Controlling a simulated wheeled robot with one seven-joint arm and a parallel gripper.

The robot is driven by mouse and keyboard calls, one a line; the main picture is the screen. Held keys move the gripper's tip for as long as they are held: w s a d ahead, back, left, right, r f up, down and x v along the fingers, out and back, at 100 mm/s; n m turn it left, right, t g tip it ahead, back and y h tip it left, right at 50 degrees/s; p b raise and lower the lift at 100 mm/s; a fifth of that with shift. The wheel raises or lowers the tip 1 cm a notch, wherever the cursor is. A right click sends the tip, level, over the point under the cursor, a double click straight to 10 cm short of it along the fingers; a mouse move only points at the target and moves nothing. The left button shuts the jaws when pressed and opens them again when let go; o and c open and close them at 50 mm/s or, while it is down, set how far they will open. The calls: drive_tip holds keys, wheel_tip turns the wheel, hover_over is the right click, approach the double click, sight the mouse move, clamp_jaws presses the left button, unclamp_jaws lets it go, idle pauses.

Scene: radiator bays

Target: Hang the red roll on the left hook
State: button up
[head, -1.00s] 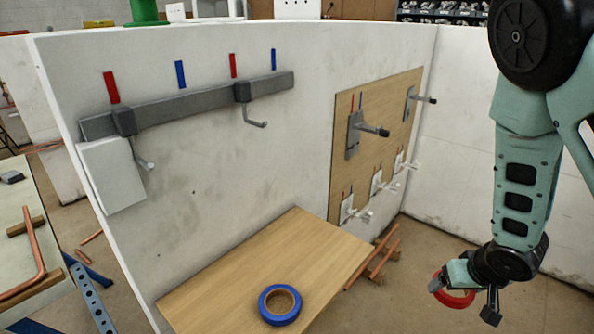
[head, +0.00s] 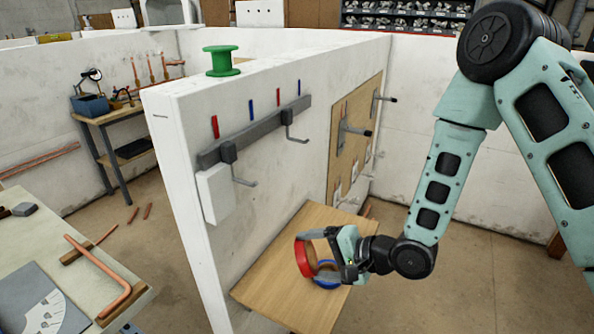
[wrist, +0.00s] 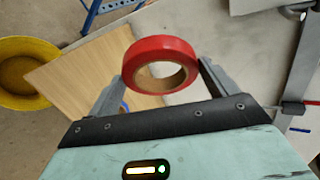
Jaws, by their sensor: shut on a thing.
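The red roll (head: 301,259) is held in my gripper (head: 317,250), clear of the wall and above the wooden shelf. In the wrist view the red roll (wrist: 160,50) sits between the two fingers of my gripper (wrist: 162,78), with its hole showing. The left hook (head: 243,181) is on the grey rail (head: 262,129) on the white wall, above a white box. It is bare. The right hook (head: 296,138) on the same rail is also bare. Red and blue marks are above the rail.
A blue roll (head: 327,282) lies on the wooden shelf (head: 272,290), partly behind my gripper. A white box (head: 214,192) is below the rail's left end. A board (head: 352,140) with more hooks is farther right. A green spool (head: 221,60) stands on the wall top.

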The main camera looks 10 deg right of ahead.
drive_tip(key=w+a+r+m+t+y+p, duration=0.1)
drive_tip(key=a+r+m+t+p, duration=0.1)
drive_tip(key=r, duration=0.5)
drive_tip(key=w+a+r+m+t+y+p, duration=0.1)
drive_tip(key=a+r+m+t+p, duration=0.15)
drive_tip(key=r, duration=0.45)
drive_tip(key=f+b+x, duration=0.1)
drive_tip(key=b+x, duration=0.1)
drive_tip(key=x, duration=0.8)
drive_tip(key=shift+a+f+n+b, duration=0.25)
drive_tip(key=shift+n+b, duration=0.1)
drive_tip(key=shift+n, duration=0.1)
idle(0.5)
drive_tip(key=o, duration=0.8)
drive_tip(key=shift+o, duration=0.2)
